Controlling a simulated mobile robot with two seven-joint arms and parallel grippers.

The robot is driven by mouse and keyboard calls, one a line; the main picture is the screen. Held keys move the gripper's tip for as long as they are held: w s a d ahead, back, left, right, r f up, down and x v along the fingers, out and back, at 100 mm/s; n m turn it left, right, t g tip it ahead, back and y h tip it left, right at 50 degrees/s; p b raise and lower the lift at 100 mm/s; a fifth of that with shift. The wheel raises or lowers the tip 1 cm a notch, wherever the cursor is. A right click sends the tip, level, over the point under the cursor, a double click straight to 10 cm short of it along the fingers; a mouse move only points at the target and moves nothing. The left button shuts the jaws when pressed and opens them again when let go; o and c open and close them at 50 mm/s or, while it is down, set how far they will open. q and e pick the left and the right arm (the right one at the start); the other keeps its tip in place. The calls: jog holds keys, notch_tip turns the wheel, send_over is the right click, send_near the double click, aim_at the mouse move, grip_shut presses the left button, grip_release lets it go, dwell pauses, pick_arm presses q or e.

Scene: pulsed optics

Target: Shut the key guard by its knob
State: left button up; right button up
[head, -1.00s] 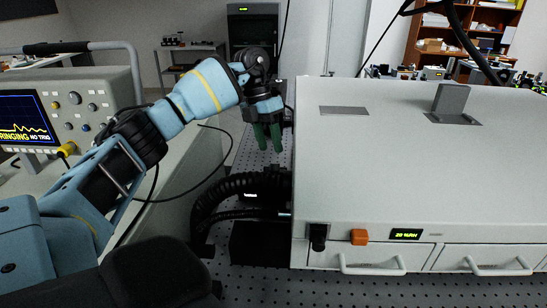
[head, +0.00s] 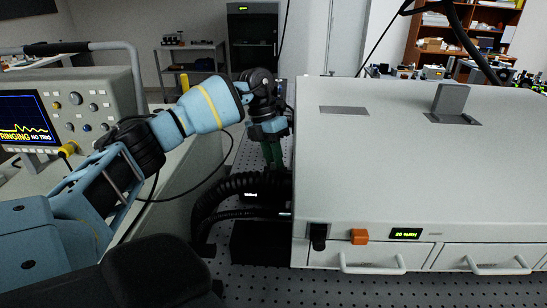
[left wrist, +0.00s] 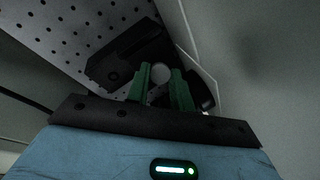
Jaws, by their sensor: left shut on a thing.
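My left gripper (head: 272,158) points down beside the left side of the large white housing (head: 400,185). In the left wrist view its green fingers (left wrist: 161,84) are shut on a pale round knob (left wrist: 160,72), which shows between the fingertips. A dark box (left wrist: 108,66) lies just beyond the fingers, above the perforated table. The key guard itself cannot be made out clearly: it is dark there and the fingers cover part of it. In the head view the knob is hidden. My right gripper is not in view.
Thick black hoses (head: 215,195) curve just in front of the gripper, above a black box (head: 258,243). An oscilloscope (head: 75,110) stands at the left. The housing front has an orange button (head: 359,237) and drawer handles (head: 372,267). Its top is mostly clear.

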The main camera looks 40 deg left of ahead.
pick_arm(q)
grip_shut()
jog(key=shift+s+d+t+y+p, duration=0.35)
jog(key=shift+s+t+y+p, duration=0.2)
jog(key=shift+t+y+p, duration=0.4)
jog(key=shift+s+d+f+t+p, duration=0.15)
jog(key=shift+t+p, duration=0.1)
jog(key=shift+p, duration=0.25)
jog(key=shift+s+d+f+m+t+y+p, duration=0.15)
jog(key=shift+f+m+t+y+p, duration=0.2)
jog(key=shift+t+y, duration=0.2)
jog(key=shift+d+f+t, duration=0.1)
jog(key=shift+f+t, duration=0.15)
jog(key=shift+t, duration=0.1)
jog(key=shift+f+y, duration=0.15)
jog(key=shift+y, duration=0.15)
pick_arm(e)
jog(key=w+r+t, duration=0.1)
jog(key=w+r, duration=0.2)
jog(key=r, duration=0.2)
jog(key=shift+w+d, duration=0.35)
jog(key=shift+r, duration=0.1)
